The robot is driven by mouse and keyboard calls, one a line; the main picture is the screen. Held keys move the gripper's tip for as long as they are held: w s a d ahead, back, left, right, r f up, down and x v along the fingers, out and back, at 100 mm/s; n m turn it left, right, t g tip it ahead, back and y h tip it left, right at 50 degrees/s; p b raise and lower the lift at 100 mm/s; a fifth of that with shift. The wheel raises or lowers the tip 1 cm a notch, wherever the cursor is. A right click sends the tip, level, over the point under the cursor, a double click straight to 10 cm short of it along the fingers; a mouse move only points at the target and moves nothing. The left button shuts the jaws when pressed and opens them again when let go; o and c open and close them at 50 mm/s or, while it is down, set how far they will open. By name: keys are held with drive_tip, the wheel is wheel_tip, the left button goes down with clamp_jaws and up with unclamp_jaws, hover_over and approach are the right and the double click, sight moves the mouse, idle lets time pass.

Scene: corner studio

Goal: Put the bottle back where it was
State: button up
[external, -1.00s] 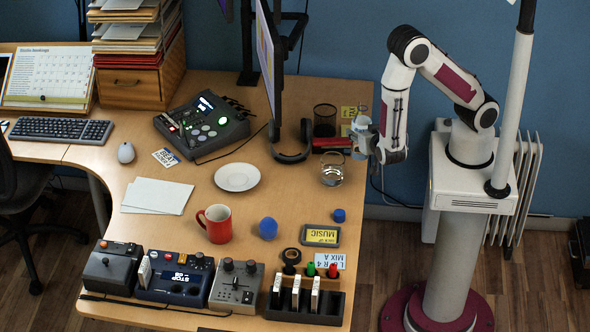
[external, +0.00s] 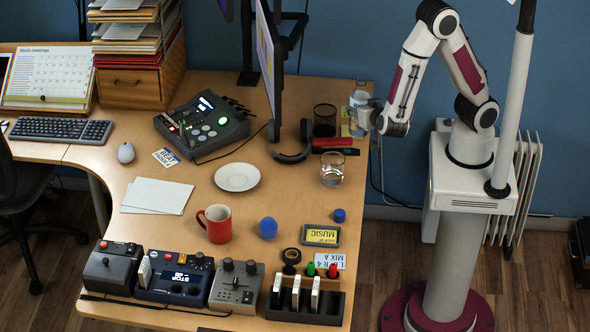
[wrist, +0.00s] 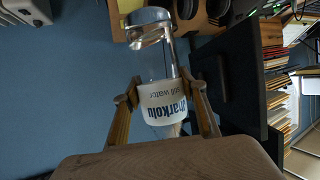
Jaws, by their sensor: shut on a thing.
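The bottle (external: 357,98) is clear with a white label and stands upright at the back right corner of the desk (external: 290,200). My gripper (external: 364,116) comes at it from the right and is shut on it. In the wrist view the bottle (wrist: 163,98) shows blue lettering on its label, and the two fingers of my gripper (wrist: 166,102) press on both sides of the label. I cannot tell whether the bottle's base touches the desk.
A drinking glass (external: 332,169) stands just in front of the bottle. A black mesh cup (external: 325,120) and a red and black object (external: 333,144) lie to its left. Headphones (external: 291,152) and the monitor (external: 270,60) are farther left. The desk's right edge is close by.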

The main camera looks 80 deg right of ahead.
drive_tip(key=w+a+r+n+t+y, duration=0.1)
drive_tip(key=w+a+n+t+y, duration=0.4)
drive_tip(key=w, duration=0.5)
drive_tip(key=w+a+n+t+y, duration=0.35)
drive_tip(key=w+a+n, duration=0.25)
drive_tip(key=w+a, duration=0.3)
drive_tip(key=w+a+f+n+y, duration=0.2)
drive_tip(key=a+f+n+y, duration=0.3)
drive_tip(key=a+f+y, duration=0.1)
drive_tip(key=shift+w+a+g+y, duration=0.15)
drive_tip(key=shift+w+g+y, duration=0.05)
drive_tip(key=shift+g+y, duration=0.3)
idle(0.3)
drive_tip(key=shift+f, duration=0.1)
drive_tip(key=shift+f, duration=2.85)
drive_tip(key=shift+f, duration=2.1)
drive_tip(key=shift+f, duration=0.15)
